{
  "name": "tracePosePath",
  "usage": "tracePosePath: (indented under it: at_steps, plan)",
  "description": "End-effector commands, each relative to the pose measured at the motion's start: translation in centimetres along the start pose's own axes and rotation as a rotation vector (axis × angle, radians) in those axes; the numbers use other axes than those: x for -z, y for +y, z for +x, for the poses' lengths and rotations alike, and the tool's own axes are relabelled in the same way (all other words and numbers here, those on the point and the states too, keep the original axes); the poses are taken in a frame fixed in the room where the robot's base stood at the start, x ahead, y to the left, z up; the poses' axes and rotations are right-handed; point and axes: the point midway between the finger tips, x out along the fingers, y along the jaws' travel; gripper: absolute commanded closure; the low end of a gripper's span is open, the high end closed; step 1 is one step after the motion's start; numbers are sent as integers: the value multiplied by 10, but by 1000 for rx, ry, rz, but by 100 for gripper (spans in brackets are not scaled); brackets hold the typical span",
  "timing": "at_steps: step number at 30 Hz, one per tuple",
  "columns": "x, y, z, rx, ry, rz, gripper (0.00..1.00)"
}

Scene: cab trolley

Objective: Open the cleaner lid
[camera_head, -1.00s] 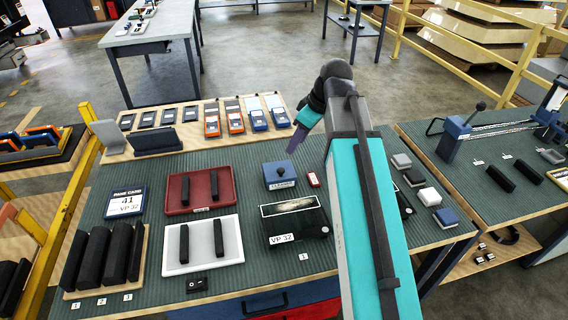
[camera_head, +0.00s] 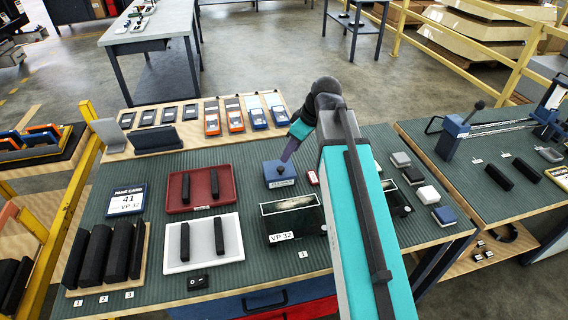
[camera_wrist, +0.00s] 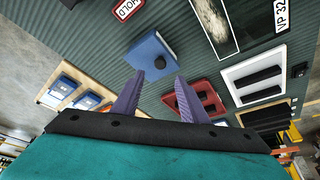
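The cleaner is a small blue box (camera_head: 280,174) with a dark round knob on top, on the green mat between the red tray and my arm. Its lid looks shut. In the wrist view the blue lid (camera_wrist: 150,58) and its knob (camera_wrist: 160,62) lie ahead of my fingers. My gripper (camera_head: 286,156) is just above the box, its purple fingertips close to the knob. In the wrist view the two fingers of my gripper (camera_wrist: 162,77) stand apart with nothing between them. I cannot tell whether a finger touches the knob.
A red tray (camera_head: 172,207) and a white tray (camera_head: 172,268) hold black bars to the left. A dark VP 32 case (camera_head: 290,218) stands in front of the box. A board with several devices (camera_head: 185,128) lies behind. A red-edged HOLD tag (camera_wrist: 126,8) lies beside the box.

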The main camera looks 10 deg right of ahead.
Motion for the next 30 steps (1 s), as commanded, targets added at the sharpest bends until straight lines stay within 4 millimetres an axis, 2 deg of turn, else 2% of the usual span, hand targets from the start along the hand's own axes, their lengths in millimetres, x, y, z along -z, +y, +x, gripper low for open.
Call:
tracePosePath:
  at_steps: [21, 30]
  plan:
    - [0, 1, 68, 1, -1, 1, 60]
    - [0, 1, 84, 0, 0, 1, 60]
